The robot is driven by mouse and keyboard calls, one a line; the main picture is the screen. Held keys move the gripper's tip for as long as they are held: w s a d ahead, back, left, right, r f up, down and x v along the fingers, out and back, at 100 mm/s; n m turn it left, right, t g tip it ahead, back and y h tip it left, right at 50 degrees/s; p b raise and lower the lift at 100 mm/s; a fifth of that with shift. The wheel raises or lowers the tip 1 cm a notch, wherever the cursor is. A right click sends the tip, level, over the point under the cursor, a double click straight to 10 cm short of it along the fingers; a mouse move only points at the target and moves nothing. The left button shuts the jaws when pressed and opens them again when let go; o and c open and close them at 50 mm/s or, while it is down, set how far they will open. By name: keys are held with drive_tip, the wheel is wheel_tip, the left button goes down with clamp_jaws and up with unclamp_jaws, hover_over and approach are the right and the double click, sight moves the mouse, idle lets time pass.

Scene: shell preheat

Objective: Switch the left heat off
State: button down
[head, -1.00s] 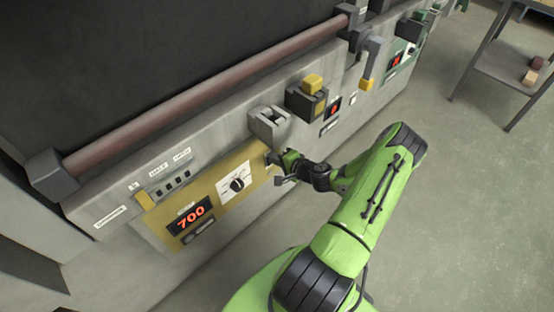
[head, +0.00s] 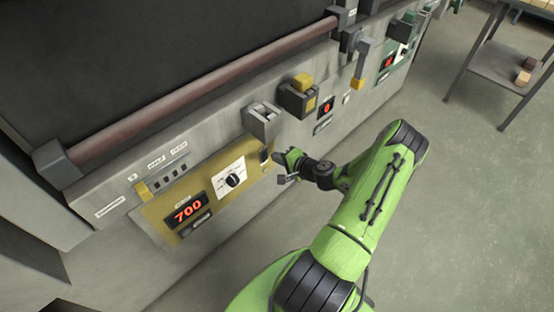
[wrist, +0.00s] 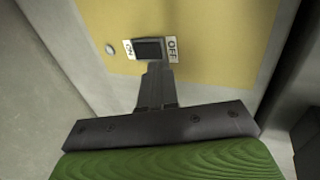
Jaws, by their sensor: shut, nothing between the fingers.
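The yellow left panel (head: 150,213) carries a red display reading 700 (head: 188,209), a black dial on a white plate (head: 231,180) and a small dark rocker switch (head: 264,155) at its right end. In the wrist view the rocker switch (wrist: 149,49) sits between an ON label (wrist: 129,49) and an OFF label (wrist: 173,49). Which side is pressed in is hard to tell. My gripper (head: 278,157) is shut and empty, just in front of the switch. In the wrist view its closed fingertips (wrist: 157,68) point at the switch's lower edge; contact is unclear.
A grey block (head: 262,121) juts out above the switch. A long bar (head: 200,98) runs above. Open floor lies right, with a shelf table (head: 500,68) beyond.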

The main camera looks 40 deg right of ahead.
drive_tip(key=w+r+p+v, duration=0.1)
drive_tip(key=r+p+v, duration=0.1)
drive_tip(key=v, duration=0.7)
drive_tip(key=shift+s+r, duration=0.2)
drive_tip(key=shift+s, duration=0.05)
drive_tip(key=shift+f, duration=0.1)
